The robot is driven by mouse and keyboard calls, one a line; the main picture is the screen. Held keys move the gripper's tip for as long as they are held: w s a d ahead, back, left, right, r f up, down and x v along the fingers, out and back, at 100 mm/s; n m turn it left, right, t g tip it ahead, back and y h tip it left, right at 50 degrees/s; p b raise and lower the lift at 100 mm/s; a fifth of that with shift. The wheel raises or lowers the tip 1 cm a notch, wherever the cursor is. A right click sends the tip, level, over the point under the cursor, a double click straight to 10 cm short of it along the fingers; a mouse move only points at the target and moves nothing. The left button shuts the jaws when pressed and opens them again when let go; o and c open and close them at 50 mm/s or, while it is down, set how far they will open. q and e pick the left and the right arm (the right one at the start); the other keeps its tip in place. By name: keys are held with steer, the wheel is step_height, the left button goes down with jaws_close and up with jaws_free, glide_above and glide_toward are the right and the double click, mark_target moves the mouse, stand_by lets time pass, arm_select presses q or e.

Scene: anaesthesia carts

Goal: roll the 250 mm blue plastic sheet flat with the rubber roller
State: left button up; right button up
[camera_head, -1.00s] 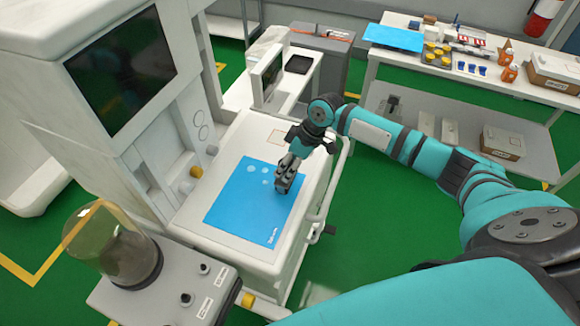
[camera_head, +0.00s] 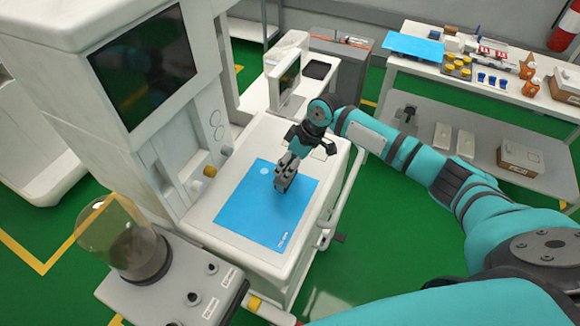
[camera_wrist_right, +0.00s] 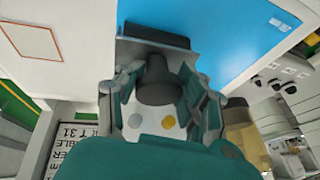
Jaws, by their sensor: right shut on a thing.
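The blue plastic sheet (camera_head: 244,208) lies on the white cart top, with white print near its front corner. One pale round spot (camera_head: 263,171) shows near its far end; the sheet beside it is covered by my gripper. My right gripper (camera_head: 284,178) is over the far right part of the sheet, pointing down. In the right wrist view it is shut on the dark handle (camera_wrist_right: 157,82) of the rubber roller, whose black bar (camera_wrist_right: 152,34) lies at the edge of the visible sheet (camera_wrist_right: 230,30). Whether the roller touches the sheet I cannot tell. My left gripper is out of view.
A machine with a dark screen (camera_head: 145,66) stands left of the cart top. A clear dome (camera_head: 122,238) stands at front left. A rail (camera_head: 345,200) runs along the cart's right side. The back table holds another blue sheet (camera_head: 413,46) and small items.

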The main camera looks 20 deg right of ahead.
steer(key=shift+w+a, duration=0.1)
steer(key=shift+w, duration=0.05)
steer(key=shift+w+a+b, duration=0.6)
steer(key=shift+w+a, duration=0.75)
steer(key=shift+w, duration=0.1)
steer(key=shift+w, duration=0.1)
steer(key=shift+w+a+b, duration=0.35)
steer(key=shift+w+a, duration=0.35)
steer(key=shift+w+a+b, duration=0.25)
steer(key=shift+w+b, duration=0.1)
steer(key=shift+w+a+b, duration=0.8)
steer(key=shift+w+a, duration=0.3)
steer(key=shift+w, duration=0.1)
steer(key=shift+r, duration=0.15)
